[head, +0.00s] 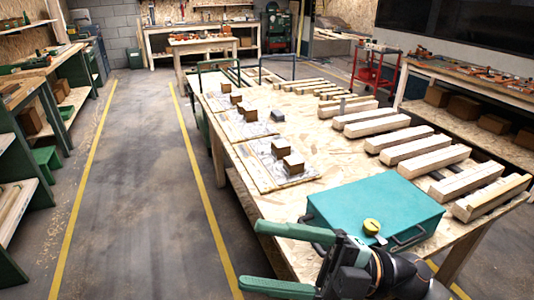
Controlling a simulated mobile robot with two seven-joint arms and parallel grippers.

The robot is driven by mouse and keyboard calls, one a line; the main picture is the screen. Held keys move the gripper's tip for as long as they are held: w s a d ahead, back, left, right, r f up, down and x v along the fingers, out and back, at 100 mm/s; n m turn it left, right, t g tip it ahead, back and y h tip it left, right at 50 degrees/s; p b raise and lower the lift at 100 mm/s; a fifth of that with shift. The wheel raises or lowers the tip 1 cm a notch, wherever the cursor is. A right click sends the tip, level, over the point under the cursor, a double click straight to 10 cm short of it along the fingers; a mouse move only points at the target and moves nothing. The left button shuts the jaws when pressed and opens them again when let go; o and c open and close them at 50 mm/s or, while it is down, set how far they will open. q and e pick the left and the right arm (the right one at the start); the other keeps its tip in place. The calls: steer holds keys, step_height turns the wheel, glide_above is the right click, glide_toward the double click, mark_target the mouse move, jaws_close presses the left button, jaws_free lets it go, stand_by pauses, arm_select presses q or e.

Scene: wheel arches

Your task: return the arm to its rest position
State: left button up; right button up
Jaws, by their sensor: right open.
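My right arm (410,280) comes in at the bottom right, in front of the table's near end. Its dark wrist ends in my right gripper (254,256), which points left. The two green fingers are wide apart with nothing between them, and grey floor shows in the gap. The gripper is beside the near left corner of the table, with the teal case just behind the wrist. The rest of the right arm is cut off by the frame. My left arm and gripper are not in view.
The floor aisle (135,190) between yellow lines is clear. Green-framed shelving (42,115) stands left.

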steer(key=w+d+f+m+t+h+p, duration=0.1)
steer(key=w+d+f+m+t, duration=0.25)
steer(key=w+m+t, duration=0.7)
steer(key=d+f+m+t+h+p, duration=0.1)
steer(key=d+f+m+t+h, duration=0.5)
steer(key=f+m+t+h, duration=0.5)
steer(key=s+d+f+m+g+h, duration=0.2)
steer(key=s+f, duration=0.3)
steer(key=f, duration=0.3)
steer(key=s+d+f+m+g+h+p, duration=0.1)
steer(key=s+d+f+m+g+h, duration=0.1)
steer(key=f, duration=0.6)
steer(key=s+d+f+m+g+h+p, duration=0.1)
steer(key=s+d+f+m+g+h, duration=0.1)
steer(key=s+f+g, duration=0.4)
step_height(320, 180, down, 3)
steer(key=s+m+h, duration=0.1)
steer(key=m, duration=0.1)
steer(key=shift+s+d+m+g+h, duration=0.3)
steer(key=shift+s+d+m+g, duration=0.05)
steer(key=shift+d, duration=0.05)
